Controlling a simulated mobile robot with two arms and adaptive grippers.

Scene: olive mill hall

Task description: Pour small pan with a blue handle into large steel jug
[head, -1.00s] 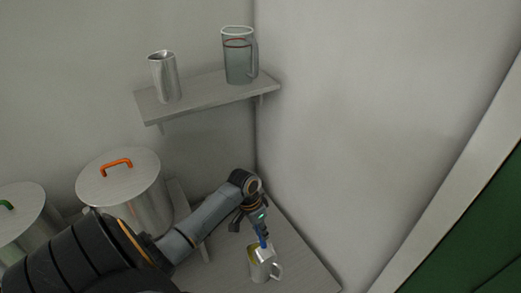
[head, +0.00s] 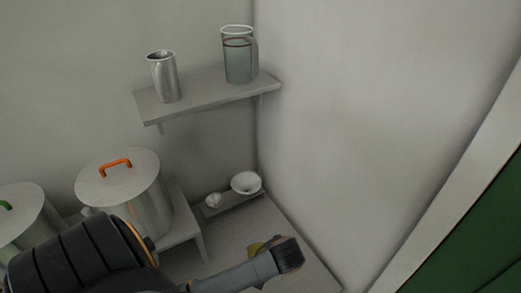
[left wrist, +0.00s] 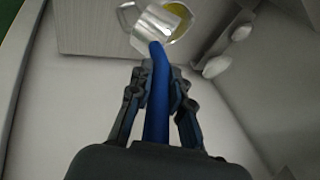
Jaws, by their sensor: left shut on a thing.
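My left gripper (left wrist: 158,100) is shut on the blue handle (left wrist: 157,90) of the small pan in the left wrist view. The handle runs up to shiny steel at the top of that view. There, a steel jug (left wrist: 127,15) with a loop handle stands on the table, and yellow (left wrist: 177,9) shows inside a steel rim. Pan and jug overlap, so I cannot tell which one holds the yellow, or whether they touch. In the head view a bit of yellow (head: 257,247) shows behind my arm; the gripper, blue handle and most of the jug are hidden.
A shelf (head: 205,97) above carries a steel pitcher (head: 164,77) and a clear jug (head: 238,58). A large lidded pot (head: 120,180) with an orange handle stands left. Two white bowls, one larger (head: 247,183) and one small (head: 213,200), are in the back corner. Walls close in the right.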

